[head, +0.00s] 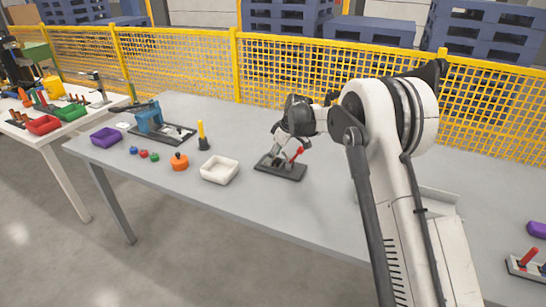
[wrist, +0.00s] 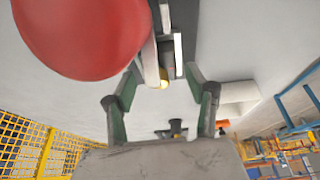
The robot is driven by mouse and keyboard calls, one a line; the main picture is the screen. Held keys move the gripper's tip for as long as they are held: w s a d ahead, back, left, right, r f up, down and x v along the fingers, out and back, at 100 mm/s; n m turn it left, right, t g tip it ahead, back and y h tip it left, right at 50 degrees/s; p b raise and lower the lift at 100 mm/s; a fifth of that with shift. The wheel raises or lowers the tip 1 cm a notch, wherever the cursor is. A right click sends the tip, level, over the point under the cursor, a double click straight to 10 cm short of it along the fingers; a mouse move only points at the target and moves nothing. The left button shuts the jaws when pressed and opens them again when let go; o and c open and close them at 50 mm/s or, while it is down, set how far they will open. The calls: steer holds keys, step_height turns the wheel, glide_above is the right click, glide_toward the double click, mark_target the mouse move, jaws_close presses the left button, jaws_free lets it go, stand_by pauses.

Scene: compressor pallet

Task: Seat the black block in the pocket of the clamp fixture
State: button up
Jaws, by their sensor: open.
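The clamp fixture (head: 290,175) is a dark flat base with grey metal parts and a red-handled lever. It sits on the table in the middle of the head view. My gripper (head: 279,146) is low over it, jaws open. In the wrist view my gripper's green-padded fingers (wrist: 163,104) are spread apart with nothing held between them. The lever's red ball end (wrist: 85,35) fills the upper left there, close to the camera. The clamp's grey metal bars (wrist: 164,45) with a yellowish tip lie beside it. I cannot make out the black block or the pocket for certain.
Left of the fixture stand a white tray (head: 219,169), an orange knobbed piece (head: 180,162), a yellow-and-black upright piece (head: 202,134) and a blue clamp-like device (head: 150,117). A yellow mesh fence (head: 190,65) runs behind the table. The table's front strip is clear.

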steer(key=v, duration=1.1)
steer(key=shift+d+r+p, duration=0.1)
steer(key=shift+r+p, duration=0.15)
steer(key=shift+p, duration=0.05)
steer(key=s+d+r+m+t+h, duration=0.1)
steer(key=s+d+r+m, duration=0.1)
steer(key=s+d+r, duration=0.45)
steer(key=s+d+r+m+t, duration=0.1)
steer(key=s+d+r+m, duration=0.2)
steer(key=s, duration=0.6)
steer(key=s+d+r+m+t+h, duration=0.1)
steer(key=s+d+r+m, duration=0.15)
steer(key=s+r, duration=0.45)
steer(key=s+d+f+m, duration=0.2)
steer(key=s+d, duration=0.1)
steer(key=s, duration=0.6)
steer(key=s+d+f+m+t+h, duration=0.1)
steer(key=s+d+f+m, duration=0.1)
steer(key=s, duration=0.7)
steer(key=s+d+f+m+t+h, duration=0.1)
steer(key=s+d+f, duration=0.3)
steer(key=s, duration=0.4)
steer(key=shift+s+f+m, duration=0.15)
steer(key=shift+s+m, duration=0.25)
steer(key=shift+m, duration=0.25)
steer(key=shift+c, duration=0.5)
